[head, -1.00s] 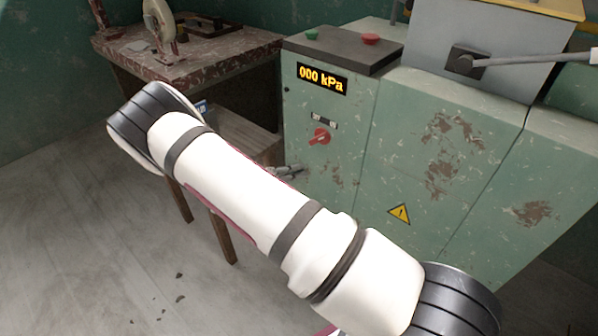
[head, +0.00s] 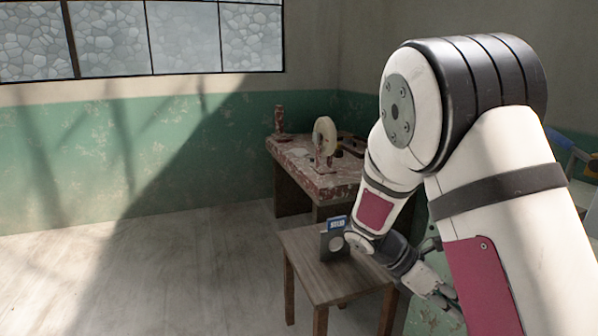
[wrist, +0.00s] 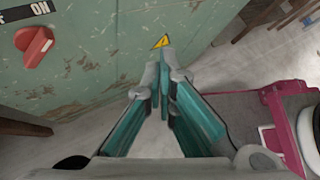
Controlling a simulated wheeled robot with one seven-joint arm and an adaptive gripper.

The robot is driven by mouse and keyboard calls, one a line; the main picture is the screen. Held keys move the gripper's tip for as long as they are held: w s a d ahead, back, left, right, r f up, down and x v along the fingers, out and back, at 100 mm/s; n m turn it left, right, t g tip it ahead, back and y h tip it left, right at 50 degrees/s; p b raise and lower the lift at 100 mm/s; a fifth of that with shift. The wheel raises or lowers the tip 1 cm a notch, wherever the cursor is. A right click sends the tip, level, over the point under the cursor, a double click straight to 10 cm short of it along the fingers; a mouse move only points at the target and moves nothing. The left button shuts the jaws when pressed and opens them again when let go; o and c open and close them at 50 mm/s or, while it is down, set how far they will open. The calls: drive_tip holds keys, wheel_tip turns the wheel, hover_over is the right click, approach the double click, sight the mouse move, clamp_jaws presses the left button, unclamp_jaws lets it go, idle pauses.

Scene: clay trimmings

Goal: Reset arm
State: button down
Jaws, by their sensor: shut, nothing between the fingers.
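My arm stands folded across the right of the head view, its elbow high and its forearm hanging down. My gripper (wrist: 165,78) shows in the wrist view with its fingers together and nothing between them. In the head view my gripper (head: 442,297) is low behind the upper arm and partly hidden. In the wrist view it is beside the green cabinet front (wrist: 95,55), with floor below. I cannot tell the exact gap to the cabinet.
A small wooden stool (head: 318,272) holds a dark box with a blue label (head: 334,240). A worn red table (head: 300,165) with a grinding wheel (head: 324,137) stands behind it. A red switch (wrist: 36,46) sticks out of the cabinet. The floor at left is clear.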

drive_tip(key=s+a+r+m+t+y, duration=0.2)
drive_tip(key=s+a+r+m+y, duration=0.25)
drive_tip(key=s, duration=0.55)
drive_tip(key=s+a+r+m+t+y, duration=0.1)
drive_tip(key=s+a+r+m+y, duration=0.15)
drive_tip(key=s+r+m, duration=0.45)
drive_tip(key=s+a+r+m+t+y, duration=0.2)
drive_tip(key=s+a+m+y, duration=0.15)
drive_tip(key=s+m, duration=0.6)
wheel_tip(320, 180, up, 20)
drive_tip(key=s+a+n+t+p, duration=0.1)
drive_tip(key=s+n+t+p, duration=0.1)
drive_tip(key=p, duration=1.7)
drive_tip(key=shift+r+n+t, duration=0.25)
drive_tip(key=shift+n+t, duration=0.25)
drive_tip(key=shift+n, duration=0.2)
drive_tip(key=shift+a, duration=0.1)
